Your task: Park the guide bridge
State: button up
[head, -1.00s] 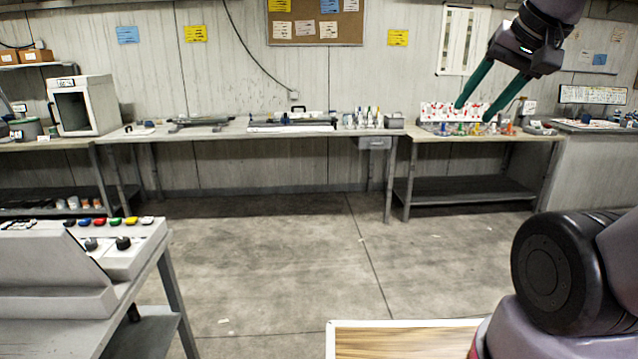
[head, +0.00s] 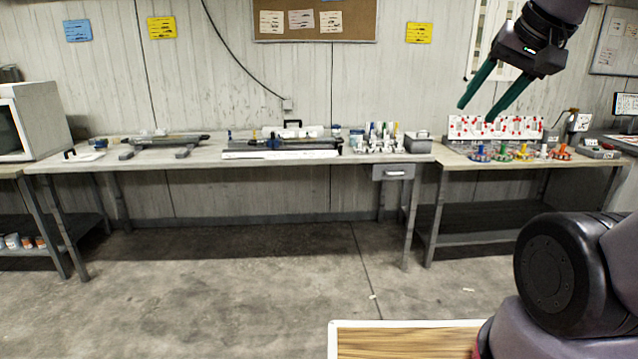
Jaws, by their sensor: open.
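My gripper (head: 477,112) is raised at the upper right of the head view, with its two long green fingers apart and nothing between them. It is well apart from the benches behind it. A long dark fixture with a pale tray along its front (head: 282,154) lies on the middle bench. A small black arched handle (head: 292,123) stands up at its back. Which part is the guide bridge I cannot tell at this distance. A second, lower dark rail fixture (head: 165,144) lies to the left on the same bench.
The middle bench (head: 210,156) also bears several bottles (head: 378,138) and a grey box (head: 418,142). The right bench has a red-dotted white panel (head: 495,127) and coloured pieces. A white oven-like box (head: 35,120) is at left.

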aim_at(272, 142)
jog(key=i+u, duration=0.2)
jog(key=i, duration=0.35)
jog(key=i+l+u, duration=0.15)
jog(key=i, duration=0.35)
jog(key=i+l+u, duration=0.2)
jog(key=i, duration=0.35)
jog(key=i+l+u, duration=0.15)
jog(key=i+l, duration=0.2)
jog(key=i, duration=0.15)
